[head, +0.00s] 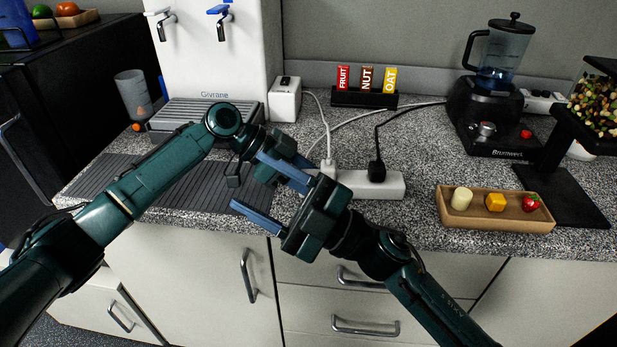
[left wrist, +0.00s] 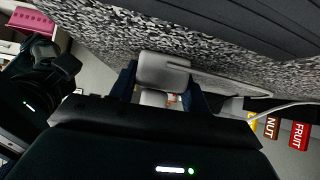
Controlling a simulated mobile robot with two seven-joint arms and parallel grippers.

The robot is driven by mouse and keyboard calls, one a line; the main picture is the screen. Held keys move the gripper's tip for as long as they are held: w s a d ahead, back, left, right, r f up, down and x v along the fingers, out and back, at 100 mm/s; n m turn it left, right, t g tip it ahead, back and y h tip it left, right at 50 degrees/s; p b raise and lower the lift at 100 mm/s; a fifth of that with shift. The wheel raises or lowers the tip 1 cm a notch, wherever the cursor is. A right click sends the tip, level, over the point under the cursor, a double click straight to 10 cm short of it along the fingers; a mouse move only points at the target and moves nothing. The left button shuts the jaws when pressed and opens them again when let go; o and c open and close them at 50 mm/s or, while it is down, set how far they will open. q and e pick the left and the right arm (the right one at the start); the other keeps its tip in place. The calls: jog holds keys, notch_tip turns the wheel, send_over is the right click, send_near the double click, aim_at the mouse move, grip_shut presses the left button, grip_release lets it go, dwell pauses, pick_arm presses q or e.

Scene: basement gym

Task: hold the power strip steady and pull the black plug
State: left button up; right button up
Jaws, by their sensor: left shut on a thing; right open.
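The white power strip (head: 392,186) lies on the speckled counter in the head view, with its left end hidden behind my grippers. The black plug (head: 376,172) stands upright in it, with a black cord. A white plug (head: 328,167) sits farther left on the strip. My left gripper (head: 298,170) is shut on the strip's left end; its fingertips are mostly hidden by my right gripper. In the left wrist view a white end (left wrist: 163,72) shows between the fingers. My right gripper (head: 250,182) is open and empty, in front of the left one, its fingers pointing left, away from the black plug.
A wooden tray (head: 480,216) with small food pieces lies right of the strip. A blender (head: 490,115) and a dark stand (head: 562,185) are farther right. Counter between strip and tray is clear.

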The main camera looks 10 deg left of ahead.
jog(key=s+a+n+g+h, duration=0.1)
jog(key=a+n+g+h, duration=0.25)
jog(key=n+g, duration=0.25)
notch_tip(320, 180, up, 2)
jog(key=n+t+h, duration=0.3)
jog(key=n+h, duration=0.1)
jog(key=h, duration=1.6)
send_over(378, 165)
jog(key=shift+r, duration=0.2)
jog(key=shift+f, duration=0.1)
jog(key=shift+f, duration=4.45)
